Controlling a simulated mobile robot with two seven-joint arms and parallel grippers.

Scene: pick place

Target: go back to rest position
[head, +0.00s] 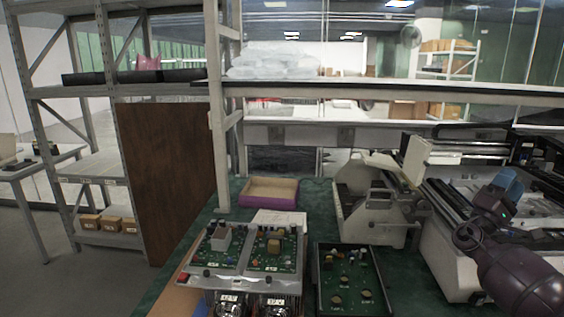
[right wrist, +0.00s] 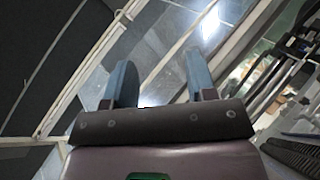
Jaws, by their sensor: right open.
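My right gripper (head: 507,184) is at the right side of the head view, raised over the white machine, with its blue fingers pointing up and away. In the right wrist view its two blue fingers (right wrist: 158,82) stand apart with nothing between them. Behind them are the ceiling and a bright lamp. My left gripper is not in the head view.
A green-topped bench holds circuit boards on a metal fixture (head: 243,248), a black board tray (head: 350,280), a purple-edged box (head: 269,192) and a white machine (head: 370,205). A shelf (head: 400,93) spans above the bench. Shelving (head: 90,180) stands left.

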